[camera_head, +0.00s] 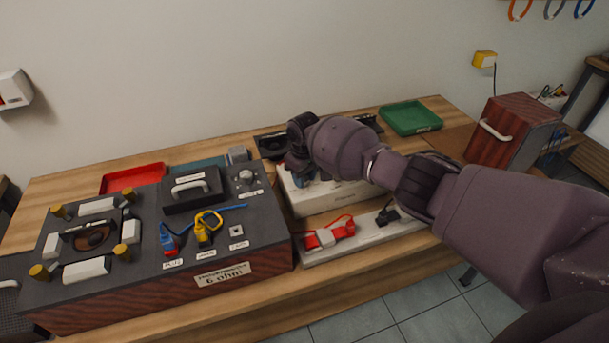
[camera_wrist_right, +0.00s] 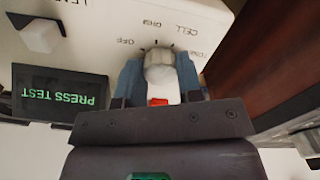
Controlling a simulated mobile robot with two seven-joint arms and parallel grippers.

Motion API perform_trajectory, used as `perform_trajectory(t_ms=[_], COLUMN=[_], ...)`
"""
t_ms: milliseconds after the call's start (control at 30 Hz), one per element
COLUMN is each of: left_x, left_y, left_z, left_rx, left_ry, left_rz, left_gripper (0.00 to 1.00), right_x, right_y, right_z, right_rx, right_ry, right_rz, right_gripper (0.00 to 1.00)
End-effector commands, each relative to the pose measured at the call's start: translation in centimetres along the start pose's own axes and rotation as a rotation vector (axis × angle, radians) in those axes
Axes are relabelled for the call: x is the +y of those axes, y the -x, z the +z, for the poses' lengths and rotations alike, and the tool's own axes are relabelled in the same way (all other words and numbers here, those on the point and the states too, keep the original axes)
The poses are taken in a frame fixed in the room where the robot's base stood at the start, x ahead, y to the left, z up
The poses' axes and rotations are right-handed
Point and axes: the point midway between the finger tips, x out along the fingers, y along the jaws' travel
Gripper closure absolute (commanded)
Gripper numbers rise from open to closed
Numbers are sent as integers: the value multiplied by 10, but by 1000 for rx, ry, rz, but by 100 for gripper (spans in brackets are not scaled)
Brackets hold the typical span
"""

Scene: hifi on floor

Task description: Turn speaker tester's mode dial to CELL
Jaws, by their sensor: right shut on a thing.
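The speaker tester (camera_head: 325,199) is a white box right of the centre of the table in the head view, partly hidden behind my right arm. In the right wrist view its panel (camera_wrist_right: 105,40) shows upside down, with a white mode dial (camera_wrist_right: 159,66) and the labels OFF, CELL and others around it. My right gripper (camera_wrist_right: 160,75) is shut on the dial, one blue finger on each side. A red spot (camera_wrist_right: 158,101) shows just below the dial. I cannot tell which label the dial points to. The tester's screen (camera_wrist_right: 60,93) reads PRESS TEST in green. My left gripper is not in view.
A dark speaker box (camera_head: 240,283) with plugs and terminals stands on the left. A red tray (camera_head: 133,178) and a green tray (camera_head: 410,118) lie at the back. A red-clipped lead (camera_head: 330,234) lies before the tester. A wooden cabinet (camera_head: 510,132) stands at right.

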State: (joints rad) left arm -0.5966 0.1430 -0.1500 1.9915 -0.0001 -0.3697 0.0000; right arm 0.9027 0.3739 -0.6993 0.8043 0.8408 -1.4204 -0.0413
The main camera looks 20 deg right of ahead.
Motion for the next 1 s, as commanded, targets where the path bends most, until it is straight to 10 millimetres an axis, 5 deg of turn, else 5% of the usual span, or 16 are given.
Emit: perform_trajectory(t_ms=[433,467,600,1000], left_x=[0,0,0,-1], left_y=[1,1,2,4], left_z=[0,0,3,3], left_rx=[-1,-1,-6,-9], left_ry=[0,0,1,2], left_rz=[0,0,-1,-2], left_gripper=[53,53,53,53], right_x=[-1,-1,-1,0], right_y=[0,0,0,8], right_z=[-1,-1,-1,-1], right_rx=[1,2,2,3], right_ry=[-9,-9,-8,-9], right_rz=[-1,-1,-1,0], right_gripper=[90,63,42,41])
